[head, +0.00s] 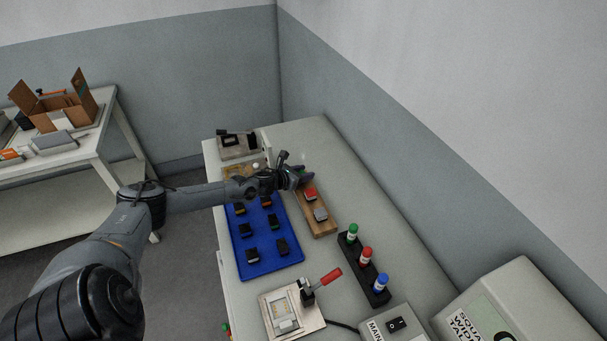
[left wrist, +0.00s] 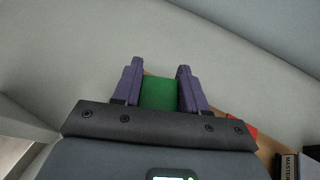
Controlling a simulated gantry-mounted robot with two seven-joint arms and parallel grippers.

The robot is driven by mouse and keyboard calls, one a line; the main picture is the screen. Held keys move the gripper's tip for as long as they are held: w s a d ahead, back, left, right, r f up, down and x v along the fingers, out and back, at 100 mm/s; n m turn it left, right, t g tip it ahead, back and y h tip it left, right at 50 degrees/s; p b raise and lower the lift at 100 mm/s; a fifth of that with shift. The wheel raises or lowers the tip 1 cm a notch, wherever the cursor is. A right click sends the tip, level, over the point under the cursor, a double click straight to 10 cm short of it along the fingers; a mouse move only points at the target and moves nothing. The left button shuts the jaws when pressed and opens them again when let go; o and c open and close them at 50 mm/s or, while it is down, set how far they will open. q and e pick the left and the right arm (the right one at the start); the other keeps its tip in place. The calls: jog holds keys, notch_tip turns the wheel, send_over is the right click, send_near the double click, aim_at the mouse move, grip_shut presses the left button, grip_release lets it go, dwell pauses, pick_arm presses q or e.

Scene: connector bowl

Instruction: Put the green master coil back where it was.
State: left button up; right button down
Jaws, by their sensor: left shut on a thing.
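My left gripper (head: 300,173) is at the far end of the wooden board (head: 326,230). In the left wrist view, its two purple fingers (left wrist: 159,75) are shut on the green master coil (left wrist: 158,93), one finger on each side. In the head view the coil is mostly hidden by the gripper. A red block (head: 310,194) and a grey block (head: 321,214) sit on the board, on the near side of the gripper. I cannot tell whether the green coil touches the board. My right gripper is not in view.
A blue tray (head: 237,267) with several dark blocks lies left of the board. A black stand (head: 350,256) with green, red and blue capped pieces is nearer, beside a red-handled press (head: 293,312). Another fixture (head: 240,147) stands at the far end. The table's right strip is clear.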

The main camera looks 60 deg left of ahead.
pick_arm(q)
jog(key=shift+a+f, duration=0.1)
jog(key=shift+f, duration=0.15)
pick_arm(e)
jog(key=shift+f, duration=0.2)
pick_arm(q)
jog(key=o, duration=1.1)
jog(key=shift+o, duration=0.2)
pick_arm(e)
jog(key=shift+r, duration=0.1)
pick_arm(q)
jog(key=shift+r, duration=0.3)
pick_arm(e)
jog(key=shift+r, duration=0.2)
pick_arm(q)
jog(key=p+v, duration=0.3)
jog(key=v, duration=0.8)
jog(key=shift+s+p, duration=0.4)
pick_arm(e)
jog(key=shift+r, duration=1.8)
